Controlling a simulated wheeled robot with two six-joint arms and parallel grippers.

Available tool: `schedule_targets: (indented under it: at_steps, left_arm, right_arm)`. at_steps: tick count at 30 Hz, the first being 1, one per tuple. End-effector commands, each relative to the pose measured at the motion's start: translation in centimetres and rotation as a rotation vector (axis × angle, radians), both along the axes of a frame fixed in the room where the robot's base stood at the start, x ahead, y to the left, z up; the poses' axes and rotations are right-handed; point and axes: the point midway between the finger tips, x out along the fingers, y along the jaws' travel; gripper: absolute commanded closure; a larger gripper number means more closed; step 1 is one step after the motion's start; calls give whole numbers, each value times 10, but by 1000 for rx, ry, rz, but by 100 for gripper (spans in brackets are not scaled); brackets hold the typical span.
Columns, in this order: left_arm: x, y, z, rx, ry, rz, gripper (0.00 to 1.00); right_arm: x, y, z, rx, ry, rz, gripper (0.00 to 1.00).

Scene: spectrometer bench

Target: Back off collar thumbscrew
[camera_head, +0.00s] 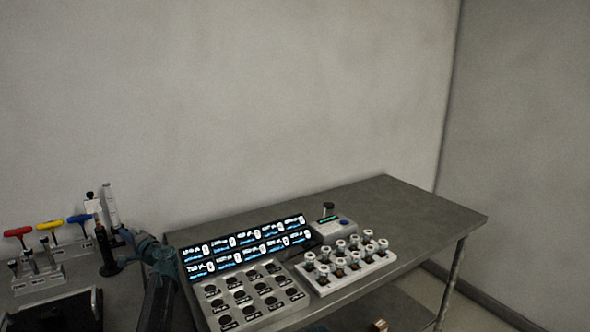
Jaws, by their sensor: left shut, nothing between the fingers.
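My left arm comes up from the bottom of the head view, and its teal and dark gripper (125,234) is at the left, shut and empty. It is beside a dark upright post (104,252) on a round black base. I cannot tell whether they touch. A pale upright cylinder (111,204) stands behind the post. The collar and its thumbscrew are too small or hidden to make out. My right gripper is not in view.
Red, yellow and blue T-handle tools (49,226) and a small rack (38,275) are at the left. A lit display panel (246,247), a panel of round dark wells (250,296) and a white-capped vial rack (346,285) occupy the grey bench (400,205). Its back right is clear.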

Motion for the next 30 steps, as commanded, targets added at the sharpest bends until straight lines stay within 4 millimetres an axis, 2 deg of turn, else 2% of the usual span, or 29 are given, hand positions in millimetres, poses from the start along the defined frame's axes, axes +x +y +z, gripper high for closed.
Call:
schedule_targets:
  at_steps: [15,30]
  left_arm:
    - [5,-3,-13,-4,-1,-11,100]
    - [5,-4,-14,-3,-1,-12,100]
  right_arm:
    - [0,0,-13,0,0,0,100]
    - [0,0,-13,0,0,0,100]
